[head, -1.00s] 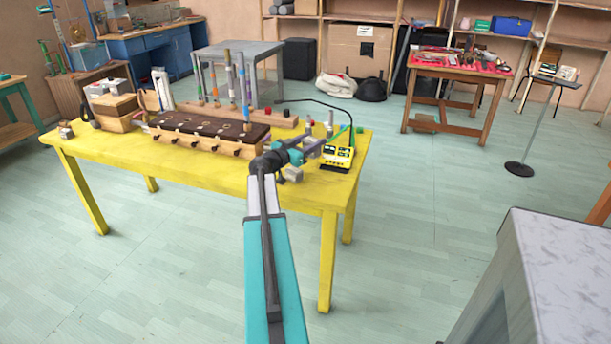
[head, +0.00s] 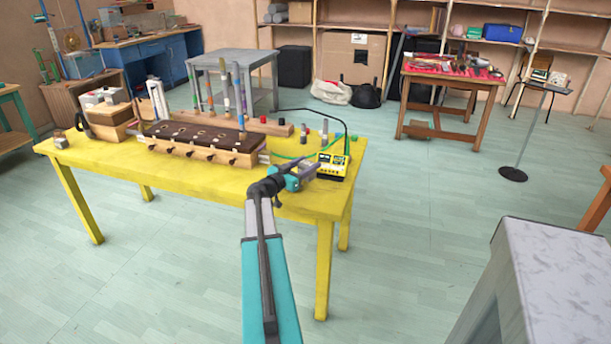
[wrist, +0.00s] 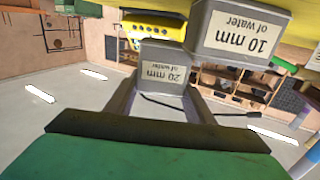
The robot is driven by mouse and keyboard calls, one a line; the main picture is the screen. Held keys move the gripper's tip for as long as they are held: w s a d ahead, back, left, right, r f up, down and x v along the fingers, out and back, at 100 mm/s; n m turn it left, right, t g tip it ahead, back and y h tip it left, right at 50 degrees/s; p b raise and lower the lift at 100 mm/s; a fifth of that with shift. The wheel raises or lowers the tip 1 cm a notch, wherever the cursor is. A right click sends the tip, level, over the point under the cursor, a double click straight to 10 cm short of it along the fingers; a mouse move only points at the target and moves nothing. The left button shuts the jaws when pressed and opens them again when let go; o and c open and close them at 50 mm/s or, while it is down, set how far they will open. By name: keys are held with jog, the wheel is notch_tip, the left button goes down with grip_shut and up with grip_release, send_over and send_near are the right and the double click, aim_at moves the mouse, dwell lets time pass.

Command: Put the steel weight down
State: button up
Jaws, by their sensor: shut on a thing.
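Two grey steel weights show upside down in the wrist view. The weight labelled "20 mm of water" (wrist: 162,74) sits between my gripper's fingers (wrist: 160,88), which are shut on it. The weight labelled "10 mm of water" (wrist: 240,32) is beside it, close to the yellow table. In the head view, my gripper (head: 304,174) is low over the right part of the yellow table (head: 225,182), just in front of a yellow device. The held weight is hard to make out there. I cannot tell whether it touches the tabletop.
The yellow device (head: 333,166) with a black cable stands close behind my gripper. A long wooden block with a dark top (head: 200,138) lies to the left. Small cylinders (head: 305,132) stand behind. The table's front right strip is mostly clear.

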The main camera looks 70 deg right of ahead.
jog(key=shift+f+p, duration=0.35)
jog(key=shift+f, duration=1.45)
jog(key=shift+f+b, duration=0.15)
jog(key=shift+b, duration=0.2)
jog(key=o, duration=1.6)
jog(key=shift+c, duration=0.2)
jog(key=shift+p, duration=0.4)
jog(key=b+v, duration=0.3)
jog(key=v, duration=0.9)
